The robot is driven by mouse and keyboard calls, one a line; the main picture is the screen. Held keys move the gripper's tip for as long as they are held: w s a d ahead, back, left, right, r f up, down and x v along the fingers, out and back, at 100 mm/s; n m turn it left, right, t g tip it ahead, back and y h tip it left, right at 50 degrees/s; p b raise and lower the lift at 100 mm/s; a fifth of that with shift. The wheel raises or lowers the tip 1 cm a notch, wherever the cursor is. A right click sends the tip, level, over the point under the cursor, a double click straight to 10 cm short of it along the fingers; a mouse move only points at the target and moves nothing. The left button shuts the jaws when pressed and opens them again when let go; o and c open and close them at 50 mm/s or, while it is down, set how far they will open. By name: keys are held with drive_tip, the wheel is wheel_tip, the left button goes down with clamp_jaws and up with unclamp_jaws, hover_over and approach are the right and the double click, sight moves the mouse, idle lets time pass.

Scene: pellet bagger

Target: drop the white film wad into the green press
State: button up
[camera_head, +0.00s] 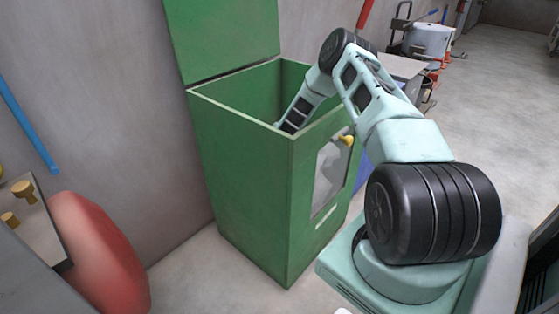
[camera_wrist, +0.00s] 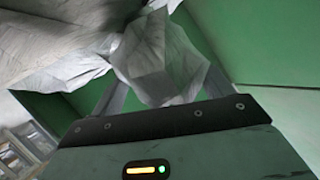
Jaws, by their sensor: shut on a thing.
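The green press (camera_head: 240,150) stands open-topped against the wall, its green lid (camera_head: 225,35) raised. My arm bends over its rim, and its end goes down inside, so the gripper is hidden behind the press's wall in the head view. In the wrist view my gripper (camera_wrist: 160,92) is shut on the white film wad (camera_wrist: 160,60), a crumpled grey-white lump between the fingers. Green surfaces (camera_wrist: 275,40) show beside it in that view. The wad is not visible in the head view.
More pale crumpled material (camera_wrist: 50,45) fills the upper left of the wrist view; I cannot tell whether it is part of the wad. A red rounded object (camera_head: 95,250) stands at the lower left. The floor at the right (camera_head: 500,120) is mostly clear.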

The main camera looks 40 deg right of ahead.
drive_tip(key=o, duration=1)
drive_tip(key=shift+c, duration=0.2)
drive_tip(key=shift+r, duration=0.1)
wheel_tip(320, 180, up, 10)
drive_tip(key=shift+f+p, duration=0.1)
drive_tip(key=shift+p, duration=0.65)
